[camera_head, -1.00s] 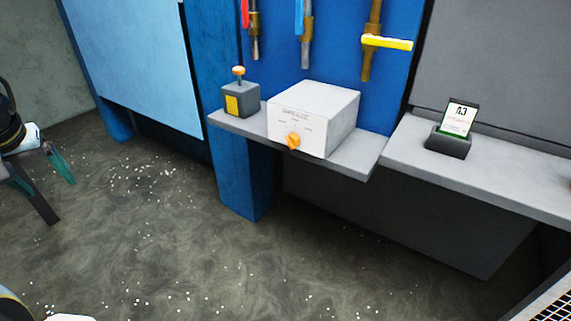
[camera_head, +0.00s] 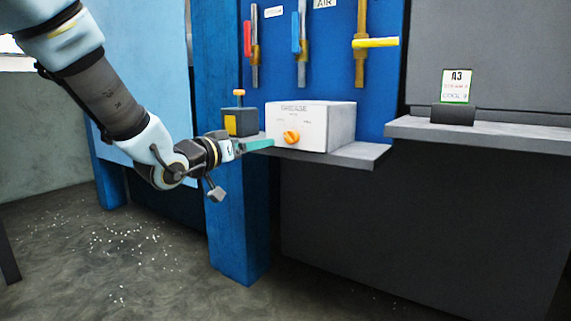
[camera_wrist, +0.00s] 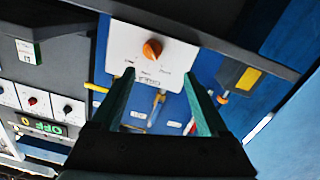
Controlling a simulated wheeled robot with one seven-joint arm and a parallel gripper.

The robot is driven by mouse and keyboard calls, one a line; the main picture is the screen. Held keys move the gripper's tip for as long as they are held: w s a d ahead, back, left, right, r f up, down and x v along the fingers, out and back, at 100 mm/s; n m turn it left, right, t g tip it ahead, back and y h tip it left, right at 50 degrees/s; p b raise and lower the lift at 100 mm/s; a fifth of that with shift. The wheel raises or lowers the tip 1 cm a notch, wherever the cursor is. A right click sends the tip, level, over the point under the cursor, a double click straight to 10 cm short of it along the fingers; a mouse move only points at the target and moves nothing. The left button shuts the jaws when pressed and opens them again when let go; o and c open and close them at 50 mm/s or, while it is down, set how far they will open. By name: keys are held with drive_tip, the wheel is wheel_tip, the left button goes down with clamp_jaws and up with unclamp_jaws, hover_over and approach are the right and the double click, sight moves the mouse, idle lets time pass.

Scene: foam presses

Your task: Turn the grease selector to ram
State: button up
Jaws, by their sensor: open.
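The grease selector is an orange knob (camera_head: 291,137) on the front of a white box (camera_head: 330,128) marked GREASE, on a grey shelf. The small position labels around the knob are too blurred to read. My gripper (camera_head: 258,144) is just left of the knob in the head view, with its green fingers level with it and apart from it. In the wrist view the open, empty gripper (camera_wrist: 165,80) has a finger on each side, and the orange knob (camera_wrist: 152,48) appears between and beyond the fingertips.
A grey box with an orange-topped plunger (camera_head: 239,120) stands left of the white box. Red, blue and yellow valve handles (camera_head: 376,43) hang on the blue panel above. A card holder (camera_head: 453,114) sits on the right ledge (camera_head: 480,130).

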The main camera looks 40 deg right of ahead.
sight(286, 138)
drive_tip(key=shift+g, duration=0.3)
drive_tip(key=d, duration=0.7)
drive_tip(key=w+d+b, duration=0.1)
drive_tip(key=d, duration=0.3)
drive_tip(key=shift+d, duration=0.15)
clamp_jaws()
